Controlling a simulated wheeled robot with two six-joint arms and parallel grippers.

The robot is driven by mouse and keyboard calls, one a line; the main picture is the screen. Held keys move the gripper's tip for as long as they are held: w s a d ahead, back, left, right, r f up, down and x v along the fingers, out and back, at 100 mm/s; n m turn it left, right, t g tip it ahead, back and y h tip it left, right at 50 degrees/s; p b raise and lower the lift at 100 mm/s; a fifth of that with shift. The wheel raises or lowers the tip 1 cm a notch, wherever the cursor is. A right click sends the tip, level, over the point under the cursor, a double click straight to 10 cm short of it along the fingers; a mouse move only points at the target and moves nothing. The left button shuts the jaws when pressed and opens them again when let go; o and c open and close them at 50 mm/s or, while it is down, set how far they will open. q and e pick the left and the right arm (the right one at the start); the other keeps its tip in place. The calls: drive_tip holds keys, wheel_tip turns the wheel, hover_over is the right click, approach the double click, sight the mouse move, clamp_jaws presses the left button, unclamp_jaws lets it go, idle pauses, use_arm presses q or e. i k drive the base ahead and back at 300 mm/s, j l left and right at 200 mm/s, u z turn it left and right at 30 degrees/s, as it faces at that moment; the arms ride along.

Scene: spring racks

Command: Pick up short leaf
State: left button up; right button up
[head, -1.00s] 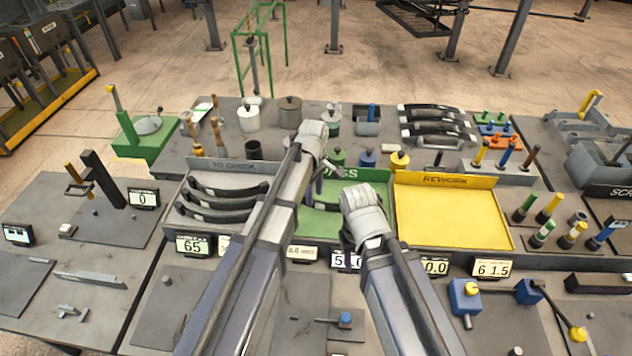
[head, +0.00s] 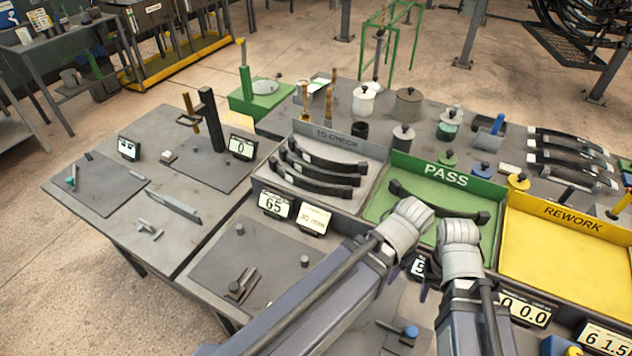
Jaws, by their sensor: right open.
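Several dark curved leaves (head: 318,170) lie side by side in the grey TO CHECK tray (head: 345,146). Another dark leaf (head: 435,211) lies in the green PASS tray (head: 400,172), partly covered by my left wrist. I cannot tell for sure which leaf is the short one. My right gripper (head: 410,281) appears as two small dark-purple tips, spread apart and empty, in front of the PASS tray. My left arm crosses from below to the PASS tray's front; its fingers are hidden or cannot be made out.
The yellow REWORK tray (head: 540,250) is at right. More leaves (head: 570,160) sit on a rack behind it. Weights and jars (head: 407,104) stand behind the trays. A gauge post (head: 209,120) rises from the left table. The 65 display (head: 276,205) stands before the TO CHECK tray.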

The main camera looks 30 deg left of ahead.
sight(354, 179)
drive_tip(key=k+j, duration=0.15)
drive_tip(key=j, duration=0.25)
drive_tip(key=k+j, duration=0.1)
drive_tip(key=j, duration=0.25)
drive_tip(key=i+j, duration=0.1)
drive_tip(key=j, duration=0.55)
drive_tip(key=i+j, duration=0.1)
drive_tip(key=j, duration=0.5)
